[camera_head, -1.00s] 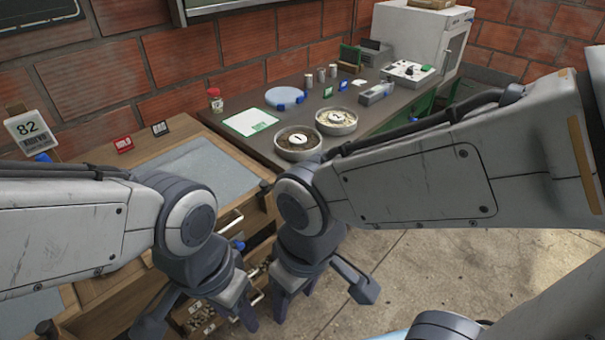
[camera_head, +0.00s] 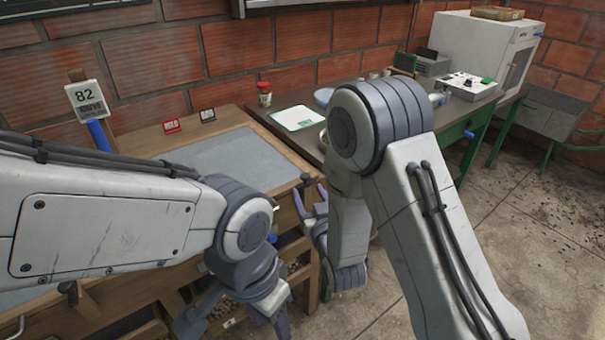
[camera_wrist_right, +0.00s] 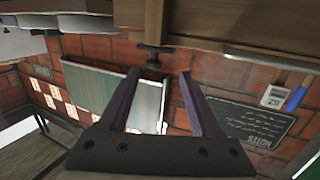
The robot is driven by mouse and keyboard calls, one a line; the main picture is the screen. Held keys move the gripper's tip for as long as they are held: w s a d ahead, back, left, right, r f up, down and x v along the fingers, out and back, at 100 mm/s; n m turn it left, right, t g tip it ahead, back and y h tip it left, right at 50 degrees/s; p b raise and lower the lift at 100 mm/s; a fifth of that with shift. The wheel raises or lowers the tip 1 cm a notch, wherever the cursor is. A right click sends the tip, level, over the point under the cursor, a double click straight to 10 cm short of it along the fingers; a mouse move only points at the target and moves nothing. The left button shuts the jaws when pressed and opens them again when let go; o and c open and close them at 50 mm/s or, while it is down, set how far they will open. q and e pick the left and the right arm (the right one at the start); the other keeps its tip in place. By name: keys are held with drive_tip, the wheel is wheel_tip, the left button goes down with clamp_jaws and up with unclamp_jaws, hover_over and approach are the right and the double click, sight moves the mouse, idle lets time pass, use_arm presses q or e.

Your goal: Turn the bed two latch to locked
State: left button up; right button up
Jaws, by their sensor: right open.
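A dark latch knob (camera_head: 305,179) sits at the right front corner of the wooden bench (camera_head: 150,152). In the right wrist view a dark T-shaped latch (camera_wrist_right: 155,52) hangs below the wooden edge, beyond and between my fingertips. No bed number is readable on it. My right gripper (camera_head: 311,197) is open and empty, its fingers by the bench's right front corner, close to the knob; it also shows in the right wrist view (camera_wrist_right: 160,74). My left gripper (camera_head: 236,322) is open and empty in front of the bench drawers. Another dark knob (camera_head: 68,290) shows at the lower left.
A grey bed panel (camera_head: 225,160) is set in the bench top. A dark table (camera_head: 320,75) adjoins on the right.

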drive_tip(key=shift+w+d+t, duration=0.1)
drive_tip(key=shift+d+t, duration=0.25)
drive_tip(key=shift+t, duration=0.15)
drive_tip(key=shift+w, duration=0.35)
drive_tip(key=p+x, duration=0.1)
drive_tip(key=x, duration=0.8)
drive_tip(key=shift+w+a+p, duration=0.1)
drive_tip(key=shift+w+p, duration=0.2)
drive_tip(key=shift+p, duration=0.1)
clamp_jaws()
